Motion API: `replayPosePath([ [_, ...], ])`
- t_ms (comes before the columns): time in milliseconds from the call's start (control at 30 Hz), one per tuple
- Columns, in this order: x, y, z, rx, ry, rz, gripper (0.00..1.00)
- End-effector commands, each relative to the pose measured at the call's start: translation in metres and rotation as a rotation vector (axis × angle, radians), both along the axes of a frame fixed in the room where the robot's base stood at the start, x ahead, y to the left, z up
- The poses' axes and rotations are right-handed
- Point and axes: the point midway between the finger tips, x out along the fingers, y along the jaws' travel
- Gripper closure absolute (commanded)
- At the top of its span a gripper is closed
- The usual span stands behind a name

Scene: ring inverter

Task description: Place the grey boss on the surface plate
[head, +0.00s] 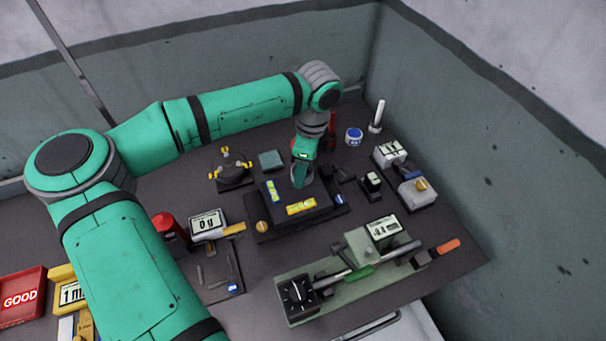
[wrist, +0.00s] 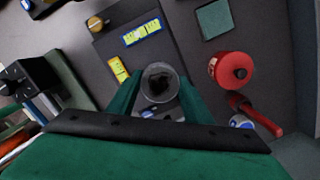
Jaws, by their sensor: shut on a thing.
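My gripper (head: 303,165) reaches down over the dark surface plate (head: 322,211), which has two yellow level vials on it. In the wrist view my gripper (wrist: 157,92) has its green fingers shut on the grey boss (wrist: 158,76), a round grey piece with a dark hollow centre. The boss (head: 301,180) also shows below the fingers in the head view, upright over the plate's back part. I cannot tell whether its underside touches the plate. The plate also shows in the wrist view (wrist: 108,48), around the boss.
A green bench device (head: 350,275) lies in front of the plate. A display block (head: 207,224) and red cylinder (head: 168,227) stand to the left. A teal square block (head: 271,160) and a black fixture with yellow tips (head: 232,172) stand behind. Small instruments (head: 410,188) crowd the right.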

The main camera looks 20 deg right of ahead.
Motion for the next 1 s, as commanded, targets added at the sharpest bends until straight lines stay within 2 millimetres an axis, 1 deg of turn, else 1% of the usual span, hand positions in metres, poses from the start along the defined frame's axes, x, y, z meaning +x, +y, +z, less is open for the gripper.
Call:
replayPosePath([
  [100,0.001,-0.003,-0.016,0.002,-0.001,-0.005,0.95],
  [233,0.000,-0.004,-0.028,0.001,-0.001,-0.007,0.95],
  [700,0.001,-0.002,-0.035,-0.001,0.000,-0.002,0.95],
  [733,0.001,-0.002,-0.035,0.000,-0.001,-0.002,0.47],
  [767,0.001,-0.002,-0.035,0.000,-0.001,-0.002,0.40],
  [800,0.001,-0.002,-0.035,0.000,-0.001,-0.002,0.36],
  [1000,0.001,-0.002,-0.035,0.000,0.000,-0.002,0.36],
])
